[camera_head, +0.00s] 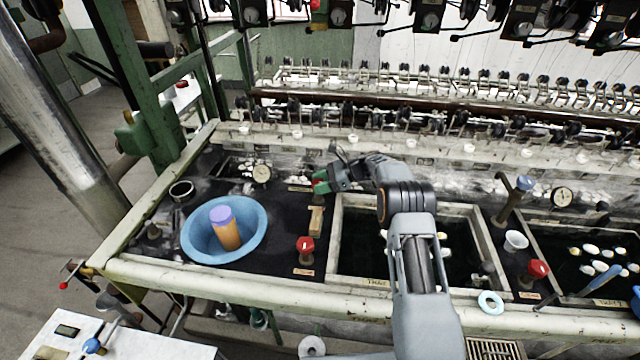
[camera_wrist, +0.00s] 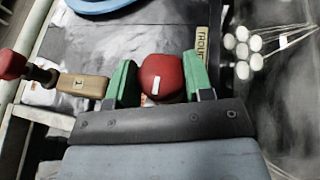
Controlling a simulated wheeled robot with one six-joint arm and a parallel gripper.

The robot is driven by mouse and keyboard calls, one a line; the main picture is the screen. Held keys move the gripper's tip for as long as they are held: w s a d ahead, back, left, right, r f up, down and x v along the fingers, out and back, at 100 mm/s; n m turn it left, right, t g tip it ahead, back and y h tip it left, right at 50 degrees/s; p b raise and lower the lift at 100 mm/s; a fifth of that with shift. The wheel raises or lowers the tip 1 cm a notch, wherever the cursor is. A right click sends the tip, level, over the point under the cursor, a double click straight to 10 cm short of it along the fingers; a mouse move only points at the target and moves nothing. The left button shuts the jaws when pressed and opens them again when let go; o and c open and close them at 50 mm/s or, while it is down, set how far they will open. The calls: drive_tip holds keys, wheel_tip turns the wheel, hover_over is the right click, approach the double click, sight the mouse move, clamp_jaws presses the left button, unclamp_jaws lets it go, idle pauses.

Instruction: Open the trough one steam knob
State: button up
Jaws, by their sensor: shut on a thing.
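A red knob (camera_wrist: 162,76) with a white mark on its face sits between the green fingers of my gripper (camera_wrist: 160,82) in the wrist view. My gripper is shut on this knob, with a finger on each side. In the head view my gripper (camera_head: 322,183) is at the back of the dark deck, left of the trough (camera_head: 338,235), and mostly hides the knob. A second red knob (camera_head: 305,244) stands nearer the front edge; it also shows at the left of the wrist view (camera_wrist: 12,65). A wooden piece marked 1 (camera_wrist: 82,85) lies between the two knobs.
A blue basin (camera_head: 190,243) holding an orange cylinder with a purple top (camera_head: 226,230) stands left. A dial gauge (camera_head: 261,173) is behind it. White cocoons (camera_wrist: 243,48) float in the trough. Another red knob (camera_head: 538,268) and a white cup (camera_head: 516,240) are right.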

drive_tip(key=o, duration=0.9)
drive_tip(key=b+v, duration=0.2)
drive_tip(key=v, duration=1.1)
drive_tip(key=shift+d+r, duration=0.15)
drive_tip(key=shift+d, duration=0.15)
